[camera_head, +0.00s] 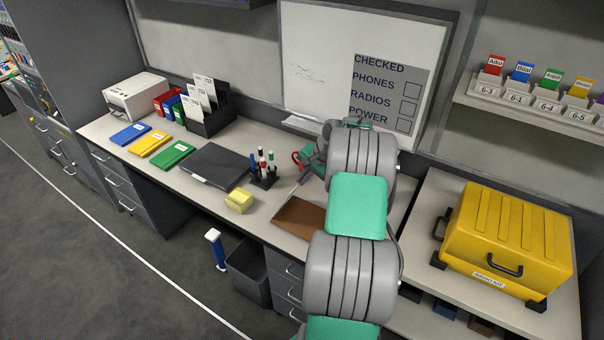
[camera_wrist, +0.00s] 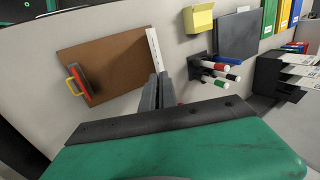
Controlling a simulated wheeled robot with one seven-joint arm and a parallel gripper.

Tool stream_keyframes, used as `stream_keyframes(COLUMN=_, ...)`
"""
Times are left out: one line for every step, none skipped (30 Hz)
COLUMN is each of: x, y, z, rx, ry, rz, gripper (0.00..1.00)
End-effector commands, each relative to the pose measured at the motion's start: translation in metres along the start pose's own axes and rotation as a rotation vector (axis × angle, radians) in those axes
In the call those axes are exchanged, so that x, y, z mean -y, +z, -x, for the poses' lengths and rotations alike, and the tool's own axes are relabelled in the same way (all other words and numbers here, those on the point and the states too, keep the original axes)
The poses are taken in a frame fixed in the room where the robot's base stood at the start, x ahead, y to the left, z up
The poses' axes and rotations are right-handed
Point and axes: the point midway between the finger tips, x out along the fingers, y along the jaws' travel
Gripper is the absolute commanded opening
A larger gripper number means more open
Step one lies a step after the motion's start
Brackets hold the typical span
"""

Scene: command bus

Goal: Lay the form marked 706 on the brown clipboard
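The brown clipboard (camera_head: 296,217) lies flat on the desk, partly hidden by my arm in the head view. In the wrist view the clipboard (camera_wrist: 108,65) is at upper left. My gripper (camera_wrist: 158,76) is shut, fingers close together, on a thin white form (camera_wrist: 154,48) seen nearly edge-on beside the clipboard's right edge. Its number cannot be read. Other white forms (camera_head: 203,92) stand in the black sorter (camera_head: 211,122).
A red and yellow object (camera_wrist: 77,81) is at the clipboard's left edge in the wrist view. A pen holder (camera_head: 264,179), yellow notes (camera_head: 239,201) and a dark folder (camera_head: 215,166) lie left of the clipboard. A yellow case (camera_head: 508,236) stands at right.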

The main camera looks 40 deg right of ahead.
Motion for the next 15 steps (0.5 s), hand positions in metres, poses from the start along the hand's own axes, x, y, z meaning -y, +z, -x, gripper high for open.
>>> stream_keyframes(x=-0.006, y=0.0, z=-0.009, rx=0.001, ry=-0.003, rz=0.0, gripper=0.0)
stream_keyframes(x=-0.01, y=0.0, z=-0.009, rx=0.0, ry=-0.017, rz=-0.002, gripper=0.0)
stream_keyframes(x=-0.015, y=-0.001, z=-0.008, rx=-0.001, ry=-0.04, rz=-0.003, gripper=0.0)
stream_keyframes(x=-0.019, y=-0.001, z=-0.009, rx=-0.001, ry=-0.056, rz=-0.002, gripper=0.0)
stream_keyframes(x=-0.022, y=-0.001, z=-0.009, rx=-0.001, ry=-0.073, rz=-0.003, gripper=0.0)
stream_keyframes(x=-0.026, y=-0.001, z=-0.009, rx=-0.001, ry=-0.094, rz=-0.004, gripper=0.0)
stream_keyframes(x=-0.03, y=-0.001, z=-0.01, rx=-0.001, ry=-0.11, rz=-0.003, gripper=0.0)
stream_keyframes(x=-0.034, y=-0.001, z=-0.011, rx=0.0, ry=-0.125, rz=-0.003, gripper=0.0)
stream_keyframes(x=-0.038, y=-0.001, z=-0.012, rx=0.0, ry=-0.147, rz=-0.002, gripper=0.0)
stream_keyframes(x=-0.042, y=-0.001, z=-0.013, rx=0.0, ry=-0.163, rz=-0.002, gripper=0.0)
stream_keyframes(x=-0.045, y=0.0, z=-0.013, rx=0.0, ry=-0.179, rz=-0.002, gripper=0.0)
stream_keyframes(x=-0.049, y=0.0, z=-0.013, rx=-0.001, ry=-0.202, rz=-0.003, gripper=0.0)
stream_keyframes(x=-0.053, y=0.0, z=-0.016, rx=0.0, ry=-0.217, rz=-0.003, gripper=0.0)
stream_keyframes(x=-0.056, y=0.0, z=-0.017, rx=0.0, ry=-0.233, rz=-0.002, gripper=0.0)
stream_keyframes(x=-0.06, y=0.0, z=-0.018, rx=-0.001, ry=-0.256, rz=-0.002, gripper=0.0)
